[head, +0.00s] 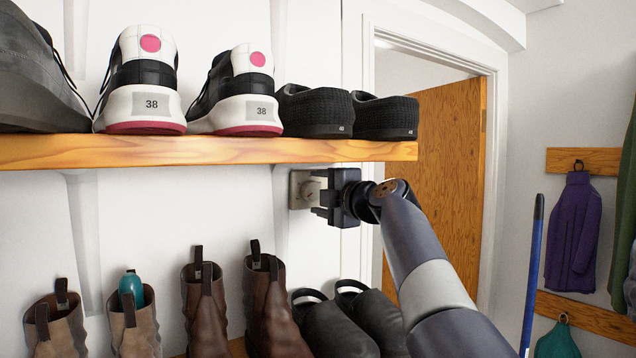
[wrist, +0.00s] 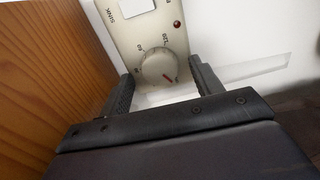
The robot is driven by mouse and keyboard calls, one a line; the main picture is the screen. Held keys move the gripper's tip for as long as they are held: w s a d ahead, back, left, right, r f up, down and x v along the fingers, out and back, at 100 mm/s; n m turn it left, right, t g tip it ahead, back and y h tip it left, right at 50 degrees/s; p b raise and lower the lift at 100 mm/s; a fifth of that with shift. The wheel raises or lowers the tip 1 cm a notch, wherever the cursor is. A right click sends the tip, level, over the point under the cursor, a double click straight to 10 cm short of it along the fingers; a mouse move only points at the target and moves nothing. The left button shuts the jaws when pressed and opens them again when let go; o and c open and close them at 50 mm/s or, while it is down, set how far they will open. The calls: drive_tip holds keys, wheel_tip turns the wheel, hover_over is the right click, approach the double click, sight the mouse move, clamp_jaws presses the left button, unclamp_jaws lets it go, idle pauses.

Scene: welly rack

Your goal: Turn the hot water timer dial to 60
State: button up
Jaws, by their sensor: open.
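The hot water timer is a beige wall plate (head: 296,196) under the shelf, with a round dial (head: 308,191) facing my gripper (head: 319,198). In the wrist view the plate (wrist: 125,38) carries a "SINK" label, upside down, and a small red lamp. The pale dial (wrist: 158,67) has a red pointer mark toward the picture's lower right. Numbers around it are small and partly unreadable. My gripper (wrist: 161,78) is open, with one finger on each side of the dial. I cannot tell whether the fingers touch it.
A wooden shelf (head: 210,150) with shoes runs just above my gripper. A white door frame and wooden door (head: 440,180) are to the right.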

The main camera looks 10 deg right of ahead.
drive_tip(key=shift+w+a, duration=0.15)
drive_tip(key=shift+w, duration=0.25)
drive_tip(key=c, duration=1)
